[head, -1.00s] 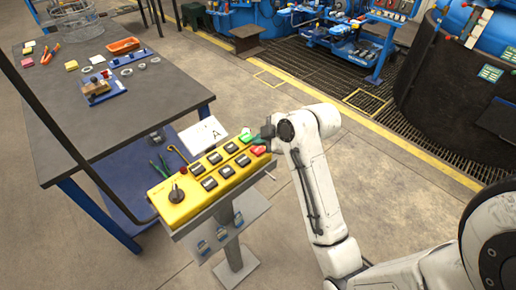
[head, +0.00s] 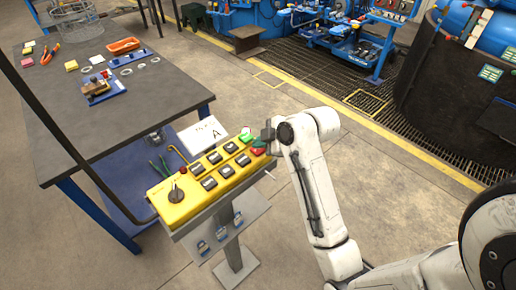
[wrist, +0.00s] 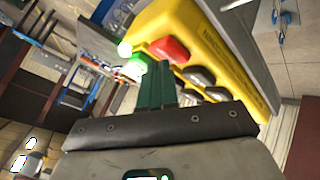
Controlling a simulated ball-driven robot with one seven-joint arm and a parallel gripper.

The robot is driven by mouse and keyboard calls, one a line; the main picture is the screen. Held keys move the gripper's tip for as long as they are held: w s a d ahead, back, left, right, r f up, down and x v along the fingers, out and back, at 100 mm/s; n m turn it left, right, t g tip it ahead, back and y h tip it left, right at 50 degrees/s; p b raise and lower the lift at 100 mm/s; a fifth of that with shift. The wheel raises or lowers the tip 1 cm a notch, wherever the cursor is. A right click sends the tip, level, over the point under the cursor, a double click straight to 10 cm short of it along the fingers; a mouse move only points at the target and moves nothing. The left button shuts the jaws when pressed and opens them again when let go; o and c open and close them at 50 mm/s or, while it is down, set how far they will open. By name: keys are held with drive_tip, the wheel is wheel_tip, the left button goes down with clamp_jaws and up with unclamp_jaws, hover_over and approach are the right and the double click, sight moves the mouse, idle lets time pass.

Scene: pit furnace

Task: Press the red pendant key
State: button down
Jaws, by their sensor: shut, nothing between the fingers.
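The yellow pendant box (head: 180,212) sits tilted on a grey stand, with a black rotary knob at its near-left end and rows of dark keys. The red key (head: 258,152) is at its far-right end, partly covered by my gripper in the head view. In the wrist view the red key (wrist: 170,48) shows just beyond my fingertips. My gripper (head: 260,143) is shut and empty, its dark green fingers (wrist: 156,66) close together at that end of the box. I cannot tell whether they touch the red key. A bright green key (wrist: 133,67) lies beside it.
A white card marked A (head: 204,134) stands behind the box. A dark workbench (head: 150,100) with tools and trays is to the left. The floor (head: 300,245) right of the stand is clear. Blue machinery (head: 345,40) is at the back.

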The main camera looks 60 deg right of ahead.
sight(261, 150)
drive_tip(key=shift+f, duration=0.35)
drive_tip(key=shift+r, duration=0.1)
idle(0.4)
drive_tip(key=shift+r+p, duration=0.8)
drive_tip(key=shift+r, duration=0.05)
wheel_tip(261, 150, up, 5)
drive_tip(key=p, duration=0.4)
drive_tip(key=shift+p, duration=0.4)
